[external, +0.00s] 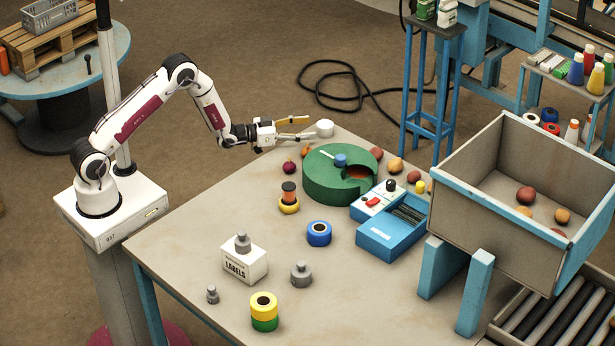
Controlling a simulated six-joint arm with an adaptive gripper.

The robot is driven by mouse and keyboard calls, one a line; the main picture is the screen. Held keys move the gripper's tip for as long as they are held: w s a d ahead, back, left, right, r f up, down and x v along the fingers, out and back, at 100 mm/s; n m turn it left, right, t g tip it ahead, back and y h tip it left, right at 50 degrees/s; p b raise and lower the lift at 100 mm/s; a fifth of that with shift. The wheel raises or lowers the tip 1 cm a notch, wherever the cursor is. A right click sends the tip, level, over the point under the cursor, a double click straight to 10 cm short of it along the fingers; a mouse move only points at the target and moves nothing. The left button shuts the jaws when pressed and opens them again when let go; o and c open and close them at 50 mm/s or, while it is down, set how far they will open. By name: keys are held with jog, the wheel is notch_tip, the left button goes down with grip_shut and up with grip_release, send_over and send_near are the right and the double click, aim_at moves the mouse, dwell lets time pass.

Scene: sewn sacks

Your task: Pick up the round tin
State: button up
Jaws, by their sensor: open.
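A small white cylinder, which looks like the round tin (325,129), stands near the back corner of the table. My gripper (309,128) reaches in from the left, with its fingers spread and pointing right towards the tin. The fingertips are close to the tin's left side. I cannot tell whether they touch it or overlap it. Nothing shows held between the fingers.
A green round holder (325,188) and several fruits lie in front of the tin. A blue device (391,235), tape rolls, grey weights and a labels box (244,263) spread over the table (190,255). A large bin (474,205) stands right.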

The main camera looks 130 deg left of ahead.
aim_at(325, 126)
jog(key=shift+x, duration=0.95)
jog(key=shift+x, duration=2.6)
jog(key=c, duration=1.2)
